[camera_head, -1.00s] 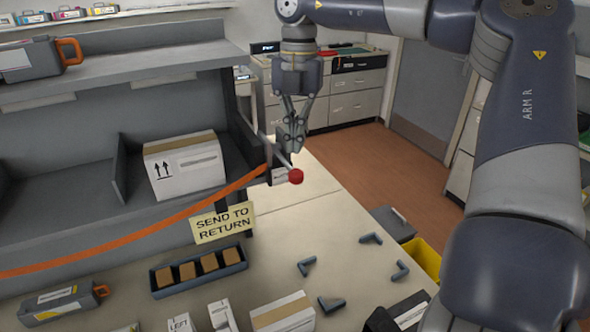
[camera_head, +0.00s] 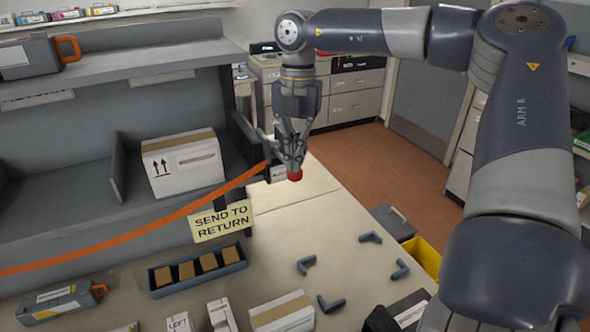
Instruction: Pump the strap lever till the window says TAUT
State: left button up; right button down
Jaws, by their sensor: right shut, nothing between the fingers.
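The orange strap (camera_head: 130,232) runs from the left across the front of the grey shelf to a small ratchet at the shelf's right end. A pale plate (camera_head: 278,173) shows on the ratchet; I cannot read any word on it. The lever's red knob (camera_head: 295,177) sticks out to the right of this plate. My right gripper (camera_head: 294,166) is shut and empty, pointing down, with its fingertips right at the top of the knob. I cannot tell whether they touch it. The gripper hides most of the lever rod. My left gripper is not in view.
A white carton (camera_head: 184,166) sits on the shelf behind the strap. A tray of brown blocks (camera_head: 199,270), corner markers and small boxes are on the bench. The bench surface (camera_head: 300,225) below the knob is clear.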

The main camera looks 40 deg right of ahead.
notch_tip(320, 180, down, 4)
jog(key=b, duration=0.2)
jog(key=shift+b, duration=0.3)
jog(key=shift+w+r, duration=0.1)
jog(key=shift+d+r, duration=0.1)
jog(key=shift+r, duration=0.05)
jog(key=w+d+r+p, duration=0.1)
jog(key=w+d+r, duration=0.1)
jog(key=r, duration=1)
jog(key=shift+d+r+p, duration=0.4)
jog(key=shift+d, duration=0.3)
jog(key=shift+w, duration=0.1)
dwell(0.6)
